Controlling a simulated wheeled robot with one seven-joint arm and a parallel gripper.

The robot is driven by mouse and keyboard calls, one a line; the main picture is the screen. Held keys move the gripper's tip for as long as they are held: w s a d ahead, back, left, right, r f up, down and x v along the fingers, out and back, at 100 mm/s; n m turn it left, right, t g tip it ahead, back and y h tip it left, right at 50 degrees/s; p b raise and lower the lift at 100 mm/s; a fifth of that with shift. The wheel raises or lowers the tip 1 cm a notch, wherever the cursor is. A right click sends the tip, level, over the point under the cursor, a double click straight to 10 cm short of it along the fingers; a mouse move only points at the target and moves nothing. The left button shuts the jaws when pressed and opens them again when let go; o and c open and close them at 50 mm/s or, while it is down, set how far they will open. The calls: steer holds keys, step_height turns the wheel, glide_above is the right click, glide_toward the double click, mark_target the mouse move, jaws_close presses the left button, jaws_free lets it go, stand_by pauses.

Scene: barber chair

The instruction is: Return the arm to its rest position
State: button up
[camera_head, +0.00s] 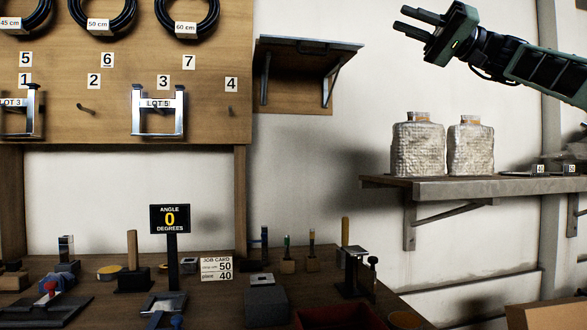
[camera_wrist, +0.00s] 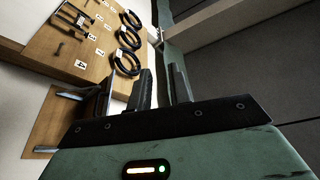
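My gripper (camera_head: 399,18) is raised at the upper right of the head view, pointing left. Its two dark fingers stand apart with nothing between them. My arm reaches in from the right edge, above the wall shelf and clear of it. The gripper also shows in the wrist view (camera_wrist: 161,77), where its fingers are parted and empty. The rest of my arm lies outside the head view.
Two wrapped bottles (camera_head: 418,146) stand on the right wall shelf (camera_head: 450,188), below my gripper. A small empty shelf (camera_head: 308,50) is left of it. The pegboard (camera_head: 110,120) holds coils and metal frames. Several tools and an angle sign (camera_head: 170,219) crowd the workbench.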

steer(key=a+f+m+h, duration=0.2)
steer(key=a+f+h, duration=0.1)
steer(key=a+f, duration=0.55)
steer(key=a+f+m+h, duration=0.15)
steer(key=a+f, duration=0.35)
steer(key=a, duration=0.6)
steer(key=s+a+f+m+h, duration=0.1)
steer(key=s+a+f+h, duration=0.25)
steer(key=f, duration=0.45)
steer(key=s+a+f+h, duration=0.2)
steer(key=s+f, duration=0.3)
steer(key=f, duration=0.4)
steer(key=s+a+f+m+h, duration=0.1)
steer(key=s+a+f+h, duration=0.25)
steer(key=f, duration=0.45)
steer(key=s+d+f+n+h, duration=0.2)
steer(key=s+d+f+h, duration=0.6)
steer(key=s+d+f, duration=1.5)
steer(key=w+a+r+p, duration=0.1)
steer(key=r+p, duration=1)
steer(key=a+r+p, duration=0.2)
steer(key=r+p, duration=0.9)
steer(key=p, duration=0.1)
steer(key=shift+w+r+m, duration=0.35)
steer(key=shift+w, duration=0.05)
steer(key=shift+f+y, duration=0.1)
steer(key=shift+y, duration=0.15)
